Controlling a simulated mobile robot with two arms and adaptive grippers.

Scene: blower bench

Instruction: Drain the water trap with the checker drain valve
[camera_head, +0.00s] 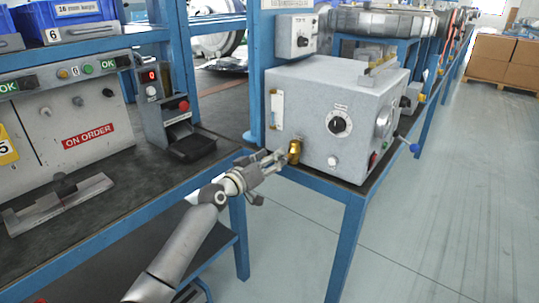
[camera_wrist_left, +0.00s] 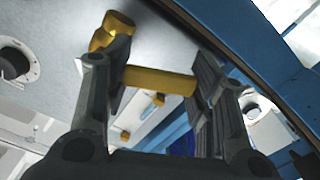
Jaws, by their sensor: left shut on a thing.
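The grey checker box (camera_head: 325,110) stands on the blue-framed bench. A brass drain valve (camera_head: 294,151) sits low on its front left corner. My left gripper (camera_head: 277,162) reaches it from the left. In the left wrist view the fingers are shut on the valve's yellow bar (camera_wrist_left: 160,80), which spans between them; its rounded end (camera_wrist_left: 112,30) shows beyond the left finger. I cannot tell how far the valve is turned. A narrow clear piece with a yellowish part (camera_head: 276,108) is on the box's left side; whether it is the water trap is unclear. My right gripper is out of view.
A small black-and-grey unit (camera_head: 178,128) stands on the left bench. A gap with open floor separates the benches.

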